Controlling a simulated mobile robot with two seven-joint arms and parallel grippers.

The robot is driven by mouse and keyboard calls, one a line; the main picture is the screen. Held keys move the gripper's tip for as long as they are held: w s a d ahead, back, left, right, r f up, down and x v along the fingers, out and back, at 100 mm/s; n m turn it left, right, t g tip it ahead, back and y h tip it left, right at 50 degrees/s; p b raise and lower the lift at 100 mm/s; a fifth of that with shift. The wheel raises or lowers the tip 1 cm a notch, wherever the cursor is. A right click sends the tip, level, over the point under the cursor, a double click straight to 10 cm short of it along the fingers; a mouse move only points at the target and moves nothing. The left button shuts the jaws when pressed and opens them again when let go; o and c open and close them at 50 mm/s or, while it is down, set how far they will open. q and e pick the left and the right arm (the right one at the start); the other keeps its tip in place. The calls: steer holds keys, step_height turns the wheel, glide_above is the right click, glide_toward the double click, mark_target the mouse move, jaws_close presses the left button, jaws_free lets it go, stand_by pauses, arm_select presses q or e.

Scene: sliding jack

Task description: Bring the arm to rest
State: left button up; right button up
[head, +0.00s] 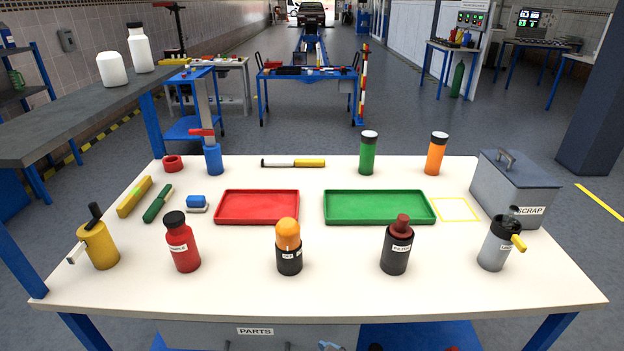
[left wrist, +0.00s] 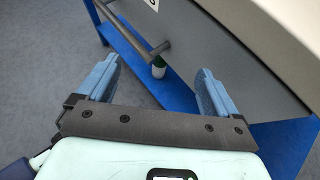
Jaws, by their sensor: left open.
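My left gripper (left wrist: 159,66) is open in the left wrist view, with nothing between its two blue fingers. It hangs in front of the table's grey drawer front (left wrist: 225,45), near a bar handle (left wrist: 150,48). My right gripper is not in view.
The white table (head: 310,297) bears a red tray (head: 257,220), a green tray (head: 378,221), several bottles and a grey scrap bin (head: 515,185). The PARTS drawer (head: 255,331) is below its front edge. A blue lower shelf (left wrist: 135,45) lies under the drawer.

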arm_select(q)
steer(key=s+a+f+n+g+h, duration=0.3)
steer(key=s+f+n+g+h, duration=0.25)
steer(key=s+f+n, duration=0.65)
steer(key=s+a+f+n+g+h, duration=0.5)
steer(key=s+f+n, duration=0.4)
steer(key=f, duration=0.5)
steer(key=s+a+f+n+t+h, duration=0.15)
steer(key=a+n+t, duration=0.3)
steer(key=n, duration=0.55)
steer(key=s+r+g+p, duration=0.1)
steer(key=s+r+p, duration=0.2)
steer(key=r+p, duration=0.5)
steer(key=s+r+g+p, duration=0.2)
steer(key=s+r+p, duration=0.1)
steer(key=r+p, duration=0.6)
steer(key=shift+n, duration=0.3)
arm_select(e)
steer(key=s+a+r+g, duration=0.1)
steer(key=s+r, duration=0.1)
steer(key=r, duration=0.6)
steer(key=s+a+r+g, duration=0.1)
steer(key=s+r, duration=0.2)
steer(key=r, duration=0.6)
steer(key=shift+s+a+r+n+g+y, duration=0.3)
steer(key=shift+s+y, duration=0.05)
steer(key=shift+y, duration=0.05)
